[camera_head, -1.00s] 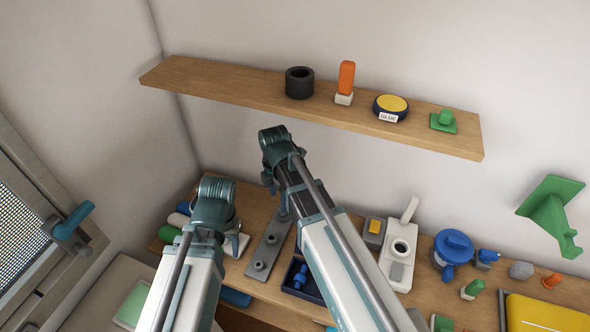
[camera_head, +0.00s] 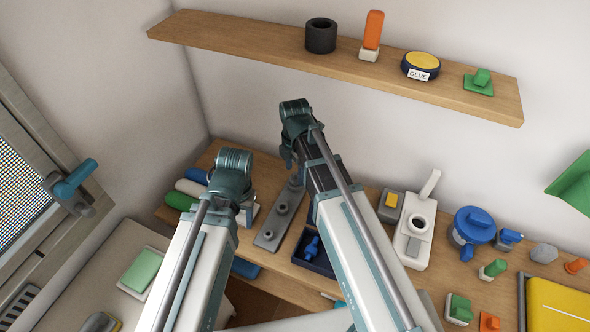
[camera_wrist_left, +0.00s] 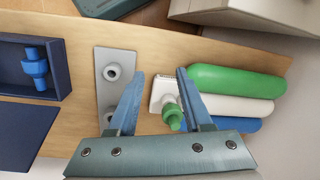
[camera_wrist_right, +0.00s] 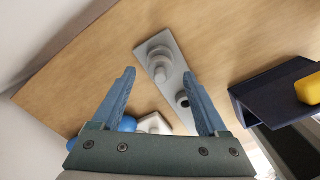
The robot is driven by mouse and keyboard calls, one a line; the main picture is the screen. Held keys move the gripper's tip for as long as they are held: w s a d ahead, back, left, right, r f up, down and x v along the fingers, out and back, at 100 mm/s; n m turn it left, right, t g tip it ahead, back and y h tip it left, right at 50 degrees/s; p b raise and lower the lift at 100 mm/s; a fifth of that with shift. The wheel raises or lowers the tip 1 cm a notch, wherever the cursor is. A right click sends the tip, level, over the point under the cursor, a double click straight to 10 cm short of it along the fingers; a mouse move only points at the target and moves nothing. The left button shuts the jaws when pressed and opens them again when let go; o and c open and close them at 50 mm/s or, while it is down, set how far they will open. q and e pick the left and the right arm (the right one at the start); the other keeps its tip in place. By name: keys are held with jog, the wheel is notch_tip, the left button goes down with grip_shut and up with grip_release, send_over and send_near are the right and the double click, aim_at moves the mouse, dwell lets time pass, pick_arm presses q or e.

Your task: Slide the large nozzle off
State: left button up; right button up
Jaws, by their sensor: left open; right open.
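A grey plate (camera_head: 267,240) lies on the wooden bench with several round grey pieces on it. The stepped piece at one end looks the largest, and I take it as the large nozzle (camera_wrist_right: 159,62); I am not sure. In the right wrist view it shows between the fingertips of my open, empty right gripper (camera_wrist_right: 160,76), apart from them. In the head view the arms hide part of the plate.
Green, white and blue cylinders (camera_wrist_left: 235,80) lie beside the white block. A dark blue tray (camera_head: 312,262) with a blue piece stands right of the plate. A wooden shelf (camera_head: 270,52) hangs above on the wall. More items crowd the bench at right.

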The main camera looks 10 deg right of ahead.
notch_tip(320, 180, down, 2)
jog(key=shift+b, duration=0.55)
jog(key=shift+r, duration=0.1)
grip_shut()
